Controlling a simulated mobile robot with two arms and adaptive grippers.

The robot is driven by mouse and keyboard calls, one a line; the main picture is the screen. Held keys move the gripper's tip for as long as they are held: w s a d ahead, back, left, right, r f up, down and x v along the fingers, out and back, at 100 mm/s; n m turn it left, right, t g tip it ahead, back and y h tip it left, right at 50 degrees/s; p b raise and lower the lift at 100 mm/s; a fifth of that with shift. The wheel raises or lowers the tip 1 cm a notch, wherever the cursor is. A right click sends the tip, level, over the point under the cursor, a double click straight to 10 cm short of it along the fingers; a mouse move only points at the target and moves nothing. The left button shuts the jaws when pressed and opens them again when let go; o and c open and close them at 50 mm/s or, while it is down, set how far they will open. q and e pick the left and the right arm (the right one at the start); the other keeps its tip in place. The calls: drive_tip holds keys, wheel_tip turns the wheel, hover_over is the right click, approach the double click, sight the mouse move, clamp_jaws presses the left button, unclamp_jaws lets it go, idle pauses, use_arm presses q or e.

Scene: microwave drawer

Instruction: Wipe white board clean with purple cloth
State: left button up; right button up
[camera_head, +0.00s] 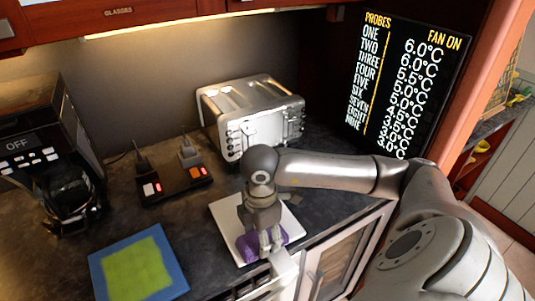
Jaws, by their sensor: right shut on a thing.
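The white board (224,213) lies flat on the dark counter, partly covered by my right arm and gripper. A purple cloth (247,248) is bunched on the board near its front edge. My right gripper (270,238) comes down from above and is shut on the cloth, pressing close to the board. Small yellowish marks show near the board's right side, partly hidden by the arm. My left gripper is not in view.
A toaster (262,125) stands behind the board. A power strip (175,187) with plugs and a black coffee machine (45,160) are at left. A blue and green mat (140,268) lies front left. A display screen (408,85) stands back right.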

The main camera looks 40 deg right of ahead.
sight(233, 202)
drive_tip(key=shift+w+a, duration=0.15)
drive_tip(key=shift+a, duration=0.35)
drive_tip(key=shift+w+d+b, duration=0.4)
drive_tip(key=shift+w+d, duration=0.3)
drive_tip(key=shift+w, duration=1.85)
drive_tip(key=shift+w+d+b, duration=0.45)
drive_tip(key=shift+w+d, duration=0.2)
drive_tip(key=shift+w, duration=1.85)
drive_tip(key=shift+w+d+b, duration=0.4)
drive_tip(key=shift+w+d, duration=0.3)
drive_tip(key=shift+w, duration=1.85)
wheel_tip(233, 202, up, 8)
drive_tip(key=p, duration=0.6)
